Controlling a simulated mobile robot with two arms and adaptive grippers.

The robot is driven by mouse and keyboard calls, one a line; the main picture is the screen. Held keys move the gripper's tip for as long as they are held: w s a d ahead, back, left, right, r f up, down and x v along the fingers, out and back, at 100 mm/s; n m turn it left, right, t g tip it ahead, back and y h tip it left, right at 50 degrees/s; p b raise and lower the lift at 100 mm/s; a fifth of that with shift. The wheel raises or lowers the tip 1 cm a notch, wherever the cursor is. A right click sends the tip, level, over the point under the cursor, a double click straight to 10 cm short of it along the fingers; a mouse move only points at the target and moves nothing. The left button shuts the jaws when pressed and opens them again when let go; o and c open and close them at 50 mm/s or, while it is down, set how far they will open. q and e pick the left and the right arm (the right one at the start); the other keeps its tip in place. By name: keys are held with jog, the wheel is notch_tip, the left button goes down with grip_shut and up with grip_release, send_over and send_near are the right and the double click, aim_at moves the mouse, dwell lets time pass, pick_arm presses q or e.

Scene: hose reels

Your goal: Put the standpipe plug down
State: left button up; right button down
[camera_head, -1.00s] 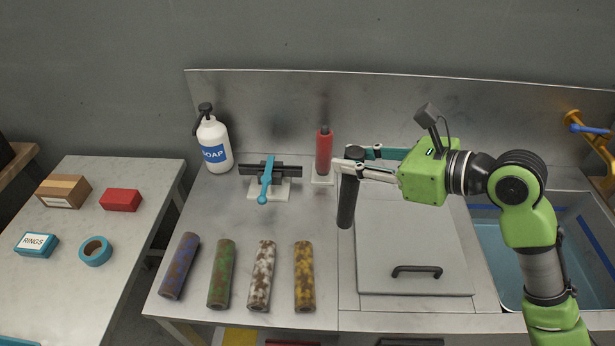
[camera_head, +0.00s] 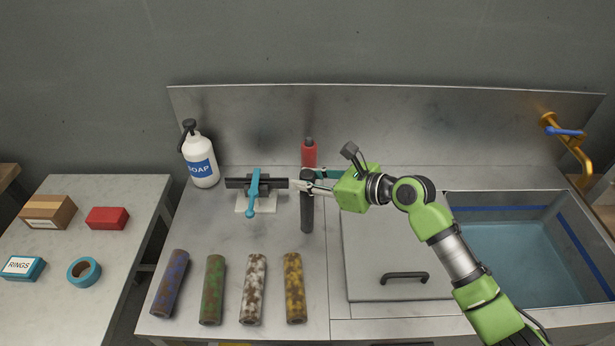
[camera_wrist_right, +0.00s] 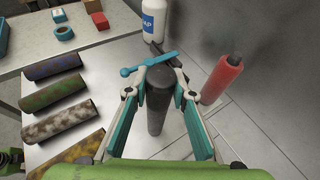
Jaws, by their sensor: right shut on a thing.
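The standpipe plug (camera_head: 306,213), a dark grey upright cylinder with a wider round top, is in my right gripper (camera_head: 306,187). The fingers are shut on it near its top, one on each side. In the right wrist view the plug (camera_wrist_right: 157,115) stands between the gripper's fingertips (camera_wrist_right: 164,76). The plug is over the metal worktop (camera_head: 230,230), in front of the red bottle (camera_head: 309,154) and left of the grey lid. I cannot tell whether its lower end touches the worktop. My left gripper is not in view.
A blue-handled clamp (camera_head: 254,190) stands close left of the plug. Several mottled tubes (camera_head: 213,290) lie along the worktop's front. A grey lid with a black handle (camera_head: 390,235) and a basin (camera_head: 520,260) are to the right. A soap bottle (camera_head: 200,160) stands at the back left.

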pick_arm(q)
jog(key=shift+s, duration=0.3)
pick_arm(e)
jog(key=shift+f, duration=0.1)
jog(key=c, duration=1.7)
grip_release()
pick_arm(q)
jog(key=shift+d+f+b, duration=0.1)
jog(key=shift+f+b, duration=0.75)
jog(key=shift+b, duration=0.05)
pick_arm(e)
jog(key=shift+v, duration=6.1)
